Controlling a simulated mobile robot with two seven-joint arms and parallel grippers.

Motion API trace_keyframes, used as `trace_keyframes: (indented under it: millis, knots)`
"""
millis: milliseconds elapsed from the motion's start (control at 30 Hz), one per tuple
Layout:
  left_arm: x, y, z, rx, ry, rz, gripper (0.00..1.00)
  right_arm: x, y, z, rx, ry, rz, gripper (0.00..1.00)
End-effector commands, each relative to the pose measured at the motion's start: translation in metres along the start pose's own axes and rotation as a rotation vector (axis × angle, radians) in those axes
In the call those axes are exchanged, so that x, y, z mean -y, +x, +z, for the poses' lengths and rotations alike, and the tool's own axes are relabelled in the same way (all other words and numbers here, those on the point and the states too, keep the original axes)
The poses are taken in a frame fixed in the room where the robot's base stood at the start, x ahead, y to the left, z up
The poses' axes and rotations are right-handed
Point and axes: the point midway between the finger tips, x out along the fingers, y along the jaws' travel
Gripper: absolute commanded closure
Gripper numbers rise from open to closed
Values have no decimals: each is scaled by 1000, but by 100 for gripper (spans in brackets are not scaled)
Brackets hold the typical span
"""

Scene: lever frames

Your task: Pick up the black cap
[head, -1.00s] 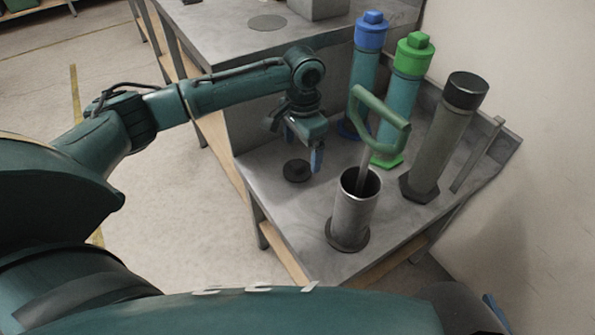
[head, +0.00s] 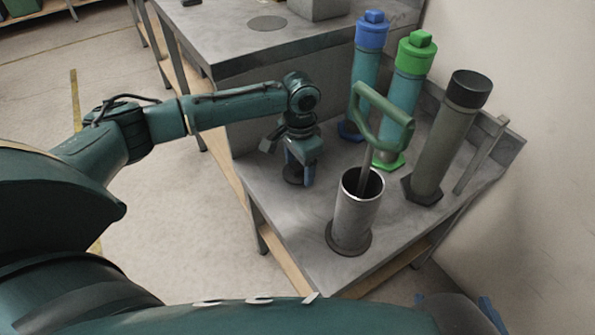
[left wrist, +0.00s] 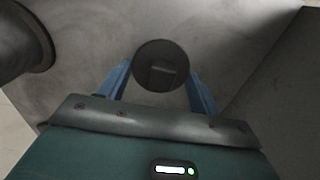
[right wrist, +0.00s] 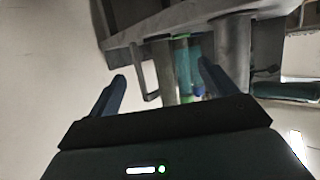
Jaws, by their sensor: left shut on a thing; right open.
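The black cap (left wrist: 161,65) is a round dark disc with a raised block on top, seen between the blue fingers of my left gripper (left wrist: 160,92) in the left wrist view. In the head view the cap (head: 293,177) is at the table top, partly hidden by my left gripper (head: 296,172), which points down and is shut on it. I cannot tell whether the cap is off the table. My right gripper (right wrist: 160,88) is open, with nothing between its fingers, away from the cap.
The grey table (head: 290,232) holds an open metal cylinder (head: 352,215) with a green-handled tool (head: 385,118) in it. Behind stand a blue-capped tube (head: 370,50), a green-capped tube (head: 412,70) and a dark-capped grey tube (head: 440,150). A wall is at the right.

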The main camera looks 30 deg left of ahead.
Motion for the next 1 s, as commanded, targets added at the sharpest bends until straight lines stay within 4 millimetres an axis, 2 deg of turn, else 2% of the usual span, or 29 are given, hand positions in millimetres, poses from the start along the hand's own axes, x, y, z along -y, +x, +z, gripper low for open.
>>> trace_keyframes:
  millis: [33,233,467,567,800,1000]
  knots:
    - [0,0,0,0,0,0,45,0,0,0,1,0,0,16]
    - [0,0,0,-1,0,0,60,0,-1,1,1,1,0,16]
    - [0,-3,0,-1,0,0,60,-1,-1,0,1,1,2,16]
    - [0,-13,-1,-2,0,0,60,-2,-3,-5,-2,4,4,16]
    - [0,-62,-1,-3,-1,-1,60,-6,-13,-19,-16,40,17,16]
    - [0,-93,-1,-2,-2,1,60,-11,-21,-26,-29,72,36,16]
